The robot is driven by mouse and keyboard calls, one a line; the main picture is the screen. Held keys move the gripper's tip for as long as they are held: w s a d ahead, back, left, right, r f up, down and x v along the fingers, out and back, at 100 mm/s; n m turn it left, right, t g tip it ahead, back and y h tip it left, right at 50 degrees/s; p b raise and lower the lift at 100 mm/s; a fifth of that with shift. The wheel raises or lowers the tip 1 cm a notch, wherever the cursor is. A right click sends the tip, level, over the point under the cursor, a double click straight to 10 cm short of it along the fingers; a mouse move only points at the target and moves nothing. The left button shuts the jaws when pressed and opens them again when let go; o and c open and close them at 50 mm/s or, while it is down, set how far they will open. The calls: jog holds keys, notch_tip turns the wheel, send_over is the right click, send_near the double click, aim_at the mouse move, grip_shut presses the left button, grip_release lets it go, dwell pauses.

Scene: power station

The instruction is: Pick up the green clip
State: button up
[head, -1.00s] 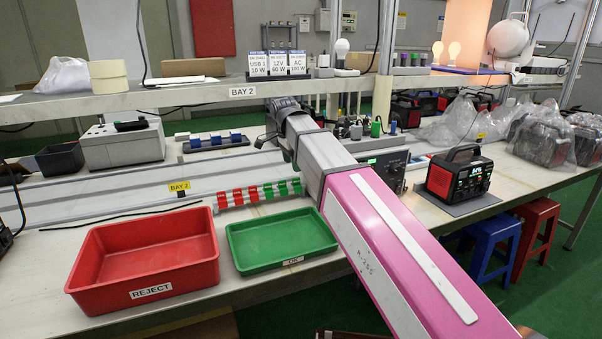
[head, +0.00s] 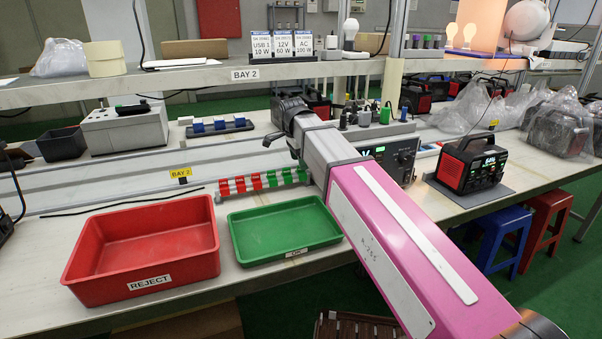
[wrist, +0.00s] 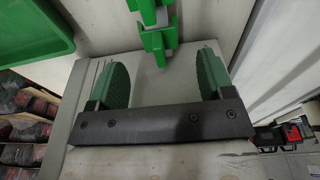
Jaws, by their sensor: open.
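A row of red clips (head: 240,184) and green clips (head: 287,177) sits on a rail on the bench, behind the green tray, in the head view. In the wrist view, green clips (wrist: 158,40) show at the top centre, just beyond my fingertips and roughly in line with the gap between them. My gripper (wrist: 165,75) is open and empty, with its two green-padded fingers spread apart. I see no clip between the pads. In the head view the gripper's fingers cannot be made out; my arm reaches over the bench near the green end of the row.
A red REJECT bin (head: 140,283) and a green OK tray (head: 300,252) stand in front of the rail. The tray also shows in the wrist view (wrist: 35,25). A power station (head: 470,165) stands to the right. A shelf (head: 190,77) crosses above the bench.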

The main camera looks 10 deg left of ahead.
notch_tip(320, 180, down, 4)
jog(key=shift+w+d, duration=0.1)
jog(key=shift+d, duration=0.05)
jog(key=c, duration=1)
